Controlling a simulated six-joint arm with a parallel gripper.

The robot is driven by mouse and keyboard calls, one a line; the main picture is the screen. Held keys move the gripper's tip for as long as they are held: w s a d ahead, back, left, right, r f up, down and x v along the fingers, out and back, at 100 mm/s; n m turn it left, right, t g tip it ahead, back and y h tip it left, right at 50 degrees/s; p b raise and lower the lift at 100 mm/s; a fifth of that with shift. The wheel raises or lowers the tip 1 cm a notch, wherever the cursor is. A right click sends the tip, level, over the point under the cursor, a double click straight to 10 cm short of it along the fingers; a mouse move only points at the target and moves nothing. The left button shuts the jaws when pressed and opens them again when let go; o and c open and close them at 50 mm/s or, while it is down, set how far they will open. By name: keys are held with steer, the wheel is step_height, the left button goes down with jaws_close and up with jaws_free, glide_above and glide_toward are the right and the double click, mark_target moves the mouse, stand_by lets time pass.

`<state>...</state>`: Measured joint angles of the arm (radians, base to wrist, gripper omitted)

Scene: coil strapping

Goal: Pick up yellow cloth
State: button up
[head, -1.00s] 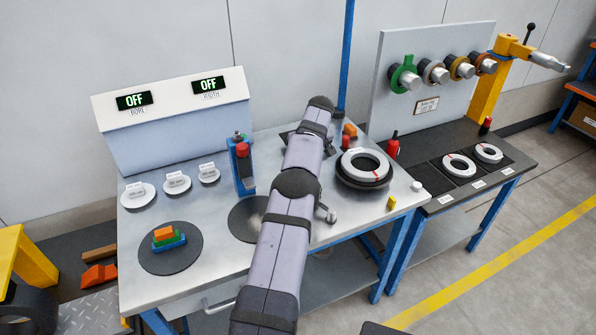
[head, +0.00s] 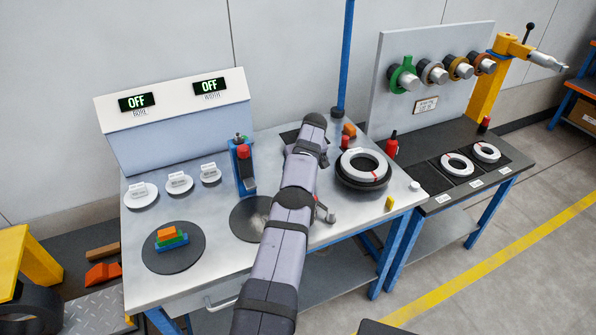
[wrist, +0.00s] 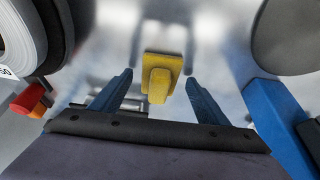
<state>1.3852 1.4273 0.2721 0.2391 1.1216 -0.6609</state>
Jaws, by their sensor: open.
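The yellow cloth (wrist: 162,66) shows in the wrist view as a flat yellow square with a narrower raised yellow part on top. It lies on the metal tabletop. My gripper (wrist: 158,78) is open, with its two blue fingers on either side of the cloth's near part and a gap on both sides. I cannot tell how high the fingertips are above the table. In the head view my arm hides the cloth and the fingers.
A white and black ring stack (head: 363,168) stands right of my arm. A blue stand with a red part (head: 243,165) and a dark disc (head: 250,218) are left of it. A small yellow block (head: 390,202) sits near the right edge.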

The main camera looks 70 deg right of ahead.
steer(key=shift+c, duration=0.4)
steer(key=c, duration=1.1)
steer(key=shift+o, duration=0.2)
steer(key=shift+r, duration=0.25)
steer(key=shift+r, duration=0.8)
step_height(320, 180, up, 16)
steer(key=p, duration=1.7)
steer(key=shift+p, duration=0.3)
